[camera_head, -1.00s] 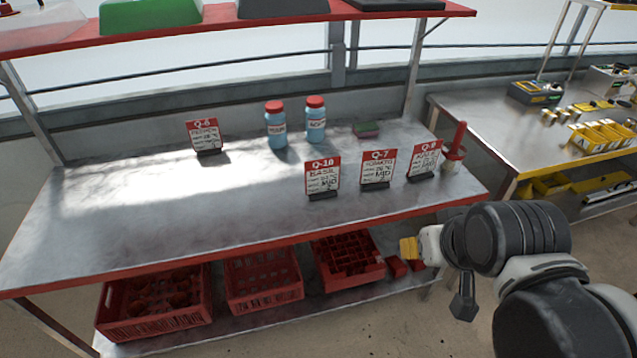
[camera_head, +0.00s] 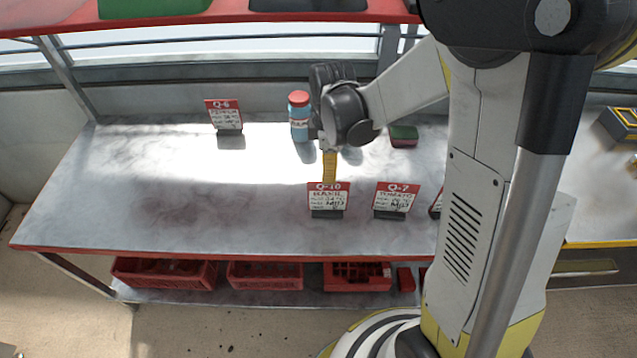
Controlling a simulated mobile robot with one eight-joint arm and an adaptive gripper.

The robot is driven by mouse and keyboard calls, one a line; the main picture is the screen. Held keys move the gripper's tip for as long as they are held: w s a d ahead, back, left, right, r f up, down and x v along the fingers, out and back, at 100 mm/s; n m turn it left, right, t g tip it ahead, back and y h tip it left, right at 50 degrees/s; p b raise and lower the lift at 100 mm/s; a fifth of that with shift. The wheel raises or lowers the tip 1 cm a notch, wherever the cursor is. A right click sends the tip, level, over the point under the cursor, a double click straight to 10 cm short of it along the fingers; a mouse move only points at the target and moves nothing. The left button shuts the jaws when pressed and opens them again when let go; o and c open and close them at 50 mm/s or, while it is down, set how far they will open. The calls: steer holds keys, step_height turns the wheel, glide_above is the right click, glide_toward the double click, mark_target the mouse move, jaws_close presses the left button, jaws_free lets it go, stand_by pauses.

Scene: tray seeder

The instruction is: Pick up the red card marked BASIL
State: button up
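The red-topped card marked BASIL, Q-10 (camera_head: 328,199), stands upright in a dark base near the front edge of the steel table (camera_head: 150,200). My gripper (camera_head: 329,178) points down with its yellow fingers at the card's top edge, over or just behind it. The fingers overlap in this view, so I cannot tell whether they are open, shut or touching the card. My wrist hides part of the table behind the card.
The Q-7 card (camera_head: 396,198) stands just right of BASIL, and another card is mostly hidden by my arm. The Q-6 card (camera_head: 225,116) and a blue bottle (camera_head: 300,120) stand farther back. Red crates (camera_head: 265,276) sit below. The table's left side is clear.

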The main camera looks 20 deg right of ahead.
step_height(320, 180, down, 4)
steer(key=b, duration=0.4)
glide_above(327, 210)
step_height(327, 210, down, 6)
steer(key=shift+w+d+f, duration=0.1)
steer(key=shift+w, duration=0.05)
steer(key=shift+r, duration=0.2)
steer(key=shift+c, duration=0.4)
jaws_close()
